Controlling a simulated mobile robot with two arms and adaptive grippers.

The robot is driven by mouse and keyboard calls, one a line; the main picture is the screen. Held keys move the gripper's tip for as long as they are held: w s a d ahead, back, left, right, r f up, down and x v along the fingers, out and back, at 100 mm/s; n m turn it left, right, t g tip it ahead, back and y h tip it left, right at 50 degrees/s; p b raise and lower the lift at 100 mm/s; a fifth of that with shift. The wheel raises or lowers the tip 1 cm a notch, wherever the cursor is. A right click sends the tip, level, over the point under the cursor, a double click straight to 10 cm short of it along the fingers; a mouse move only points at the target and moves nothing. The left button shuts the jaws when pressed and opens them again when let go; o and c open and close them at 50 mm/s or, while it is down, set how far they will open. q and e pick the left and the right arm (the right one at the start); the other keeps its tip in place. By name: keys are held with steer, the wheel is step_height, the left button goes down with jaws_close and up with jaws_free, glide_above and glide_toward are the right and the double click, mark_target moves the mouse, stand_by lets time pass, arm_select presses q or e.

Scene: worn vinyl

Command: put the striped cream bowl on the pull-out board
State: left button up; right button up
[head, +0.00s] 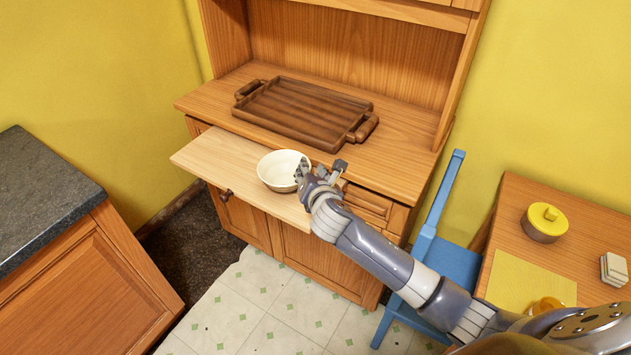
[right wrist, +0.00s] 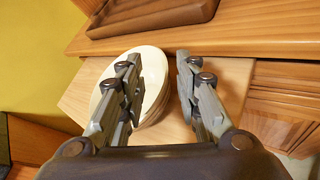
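The cream bowl (head: 278,172) sits on the pale pull-out board (head: 215,160), toward its right side; its stripes are too faint to make out in the head view. My right gripper (head: 318,171) is at the bowl's right rim. In the right wrist view the fingers (right wrist: 155,62) are spread apart, one over the bowl (right wrist: 153,90) and the other just outside its rim above the bare board (right wrist: 232,85). A small gap shows between the outer finger and the rim. My left gripper is not in view.
A brown wooden tray (head: 300,112) lies on the cabinet top behind the board. A blue chair (head: 450,260) stands right of the cabinet. A dark counter (head: 40,195) stands at the left. The board's left part is clear.

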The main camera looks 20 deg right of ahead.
steer(key=v, duration=0.7)
stand_by(0.4)
